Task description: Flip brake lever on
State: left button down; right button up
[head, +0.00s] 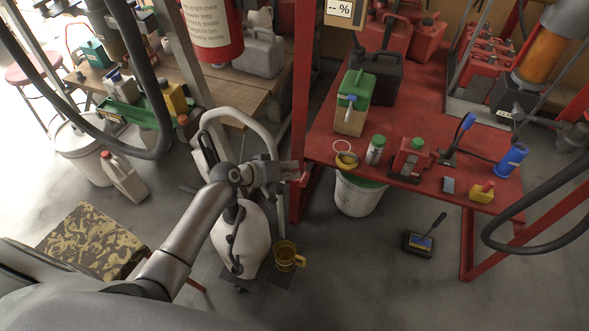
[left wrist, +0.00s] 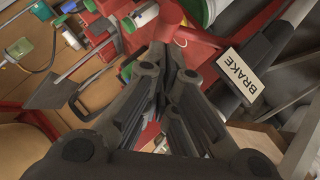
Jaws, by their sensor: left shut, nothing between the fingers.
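A white plate reading BRAKE (left wrist: 242,75) shows in the left wrist view, right of my fingers, on or against a dark bar. I cannot tell which part there is the lever itself, or its position. My left gripper (head: 294,170) is shut and empty, held beside the red post at the left end of the red table. In the left wrist view its fingers (left wrist: 172,62) are together, with the plate apart from them. I cannot make out the BRAKE plate in the head view. My right gripper is not in view.
The red table (head: 330,125) holds a green-topped container (head: 354,90), several cans and a black stand with a blue handle (head: 462,135). A white bucket (head: 358,197) stands under its edge. A white jug-like container (head: 242,240) stands below my left arm.

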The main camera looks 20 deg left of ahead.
pick_arm(q)
jog(key=shift+w+d+f, duration=0.35)
jog(key=shift+w+f, duration=0.05)
jog(key=shift+w, duration=0.05)
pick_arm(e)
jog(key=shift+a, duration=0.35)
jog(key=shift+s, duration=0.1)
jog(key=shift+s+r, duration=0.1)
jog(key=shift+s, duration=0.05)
